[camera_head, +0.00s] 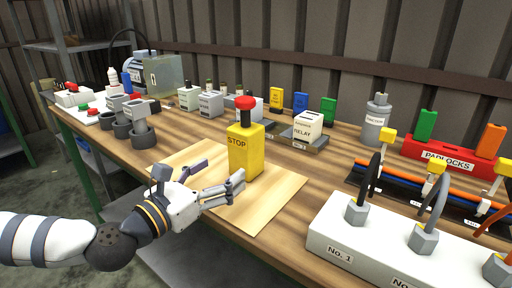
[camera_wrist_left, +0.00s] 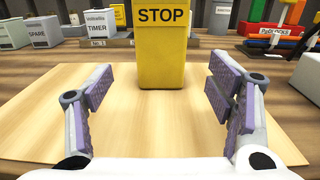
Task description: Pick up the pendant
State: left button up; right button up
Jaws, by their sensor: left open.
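The pendant (camera_head: 245,150) is a yellow box marked STOP with a black neck and a red button on top. It stands upright on a pale wooden board (camera_head: 275,205) on the workbench. My left gripper (camera_head: 216,176) is open and empty, low over the board on the near left side of the pendant. In the left wrist view the pendant (camera_wrist_left: 160,50) is straight ahead, beyond the two spread fingers, with its top cut off by the frame. The fingers do not appear to touch it. My right gripper is not in view.
Behind the pendant stand a relay box (camera_head: 307,127) and several labelled modules. A white block (camera_head: 330,233) with grey fittings and cables is at the front right. A red padlock rack (camera_head: 440,150) is at the right. Grey cups (camera_head: 143,137) stand at the left. The board around the pendant is clear.

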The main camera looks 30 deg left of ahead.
aim_at(247, 151)
pick_arm(q)
jog(key=w, duration=0.9)
jog(key=shift+w+d+r+b, duration=0.3)
jog(key=shift+d+b, duration=0.05)
jog(key=shift+r, duration=0.1)
jog(key=c, duration=1.7)
